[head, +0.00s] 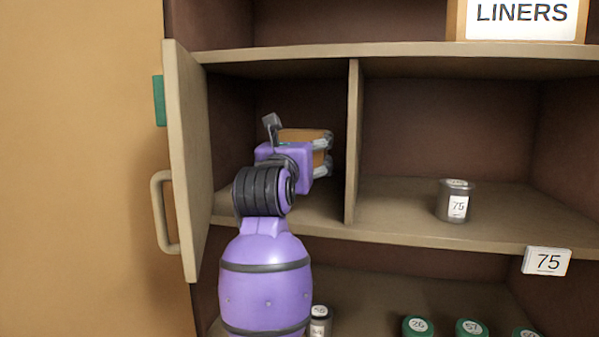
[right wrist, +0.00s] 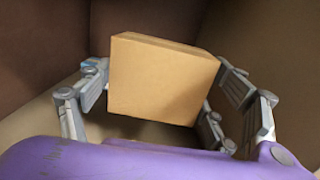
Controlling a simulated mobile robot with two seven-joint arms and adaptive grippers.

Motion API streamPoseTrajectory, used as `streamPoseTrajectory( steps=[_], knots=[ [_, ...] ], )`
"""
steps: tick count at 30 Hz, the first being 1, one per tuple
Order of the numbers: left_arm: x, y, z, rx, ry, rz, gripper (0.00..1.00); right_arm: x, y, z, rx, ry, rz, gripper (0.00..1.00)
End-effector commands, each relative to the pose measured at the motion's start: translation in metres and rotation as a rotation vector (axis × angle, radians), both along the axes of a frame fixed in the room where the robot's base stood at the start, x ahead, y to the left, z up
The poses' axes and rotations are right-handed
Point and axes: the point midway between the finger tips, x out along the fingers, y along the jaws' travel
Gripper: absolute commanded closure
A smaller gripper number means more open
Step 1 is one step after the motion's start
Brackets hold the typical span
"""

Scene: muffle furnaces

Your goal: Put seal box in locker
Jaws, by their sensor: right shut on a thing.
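The seal box (head: 305,136) is a small plain tan-orange box. In the right wrist view the box (right wrist: 160,80) sits between the fingers. My right gripper (head: 325,157) is shut on it and holds it inside the left locker compartment (head: 230,115). The gripper partly hides the box in the head view. Whether the box touches the compartment floor cannot be told. The locker door (head: 190,150) stands open at the left, with a handle (head: 160,212) on its outer face. My left gripper is not in view.
A divider (head: 353,140) stands close right of my gripper. Beyond it, a jar marked 75 (head: 455,203) is on the shelf. Below are another jar (head: 319,322) and green-lidded containers (head: 416,326). A LINERS box (head: 520,20) sits above.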

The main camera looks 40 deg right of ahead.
Motion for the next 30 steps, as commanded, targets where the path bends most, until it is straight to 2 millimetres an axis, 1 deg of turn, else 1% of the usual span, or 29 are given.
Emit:
streamPoseTrajectory(
  steps=[8,9,12,15,23,30],
  knots=[
    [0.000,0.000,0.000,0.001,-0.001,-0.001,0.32,0.011,-0.008,-0.016,-0.001,-0.001,-0.001,0.51],
    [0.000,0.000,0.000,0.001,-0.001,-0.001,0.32,0.014,-0.011,-0.021,-0.001,0.001,-0.001,0.51],
    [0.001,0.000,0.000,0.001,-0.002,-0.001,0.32,0.012,-0.009,-0.038,0.000,0.001,0.000,0.51],
    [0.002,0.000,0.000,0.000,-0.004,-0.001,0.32,0.012,-0.009,-0.048,-0.001,-0.001,0.000,0.51],
    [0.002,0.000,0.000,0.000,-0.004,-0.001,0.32,0.012,-0.009,-0.048,-0.001,-0.003,0.000,0.51],
    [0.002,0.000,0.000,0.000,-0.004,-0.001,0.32,0.012,-0.009,-0.056,0.000,-0.003,0.000,0.51]
  ],
)
